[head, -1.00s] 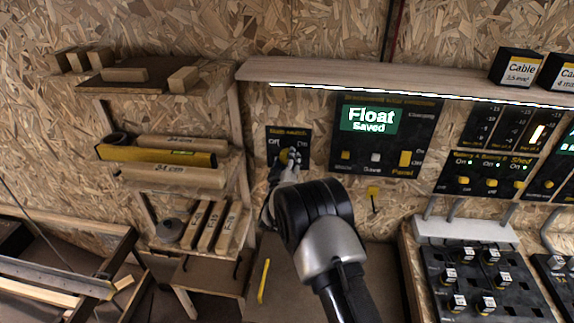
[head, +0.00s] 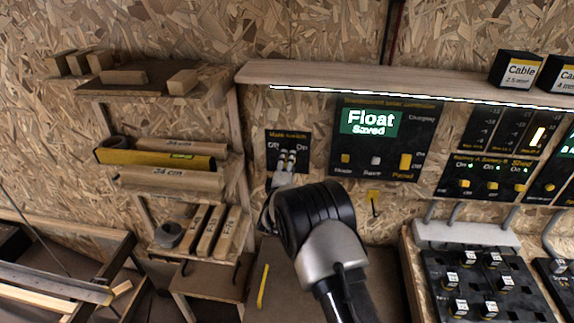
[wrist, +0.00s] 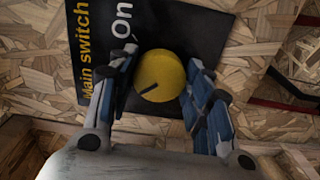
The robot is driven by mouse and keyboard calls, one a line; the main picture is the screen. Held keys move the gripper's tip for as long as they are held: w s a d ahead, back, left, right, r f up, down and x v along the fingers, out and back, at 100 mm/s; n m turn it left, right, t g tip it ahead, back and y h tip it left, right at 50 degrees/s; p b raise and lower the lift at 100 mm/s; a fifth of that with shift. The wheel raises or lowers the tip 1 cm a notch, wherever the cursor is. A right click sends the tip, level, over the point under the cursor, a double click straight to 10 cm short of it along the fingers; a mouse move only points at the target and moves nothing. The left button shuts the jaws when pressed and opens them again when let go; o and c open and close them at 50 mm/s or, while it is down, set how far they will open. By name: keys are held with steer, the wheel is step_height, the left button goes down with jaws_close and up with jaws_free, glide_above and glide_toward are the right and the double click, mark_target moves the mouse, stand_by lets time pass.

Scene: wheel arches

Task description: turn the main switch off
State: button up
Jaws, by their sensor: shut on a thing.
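The main switch is a round yellow knob (wrist: 163,70) on a black panel (head: 273,168) lettered "Main switch", "Off" and "On". In the wrist view the knob sits between the two fingers of my gripper (wrist: 161,66), which is shut on it. A dark mark on the knob points to the lower left of that view, towards the panel's upper left, the side of "Off". "Off" is hidden in the wrist view. In the head view my gripper (head: 287,161) covers most of the knob.
A larger black panel (head: 420,150) with a screen reading "Float Saved" is to the right. A wooden shelf edge (head: 330,75) with a light strip runs above. Left is a rack with rolls (head: 165,178).

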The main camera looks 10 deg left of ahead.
steer(key=shift+n, duration=0.4)
steer(key=o, duration=1.1)
steer(key=shift+c, duration=0.2)
steer(key=shift+s, duration=0.1)
steer(key=s, duration=1.1)
steer(key=shift+s+a, duration=0.2)
steer(key=shift+s, duration=0.2)
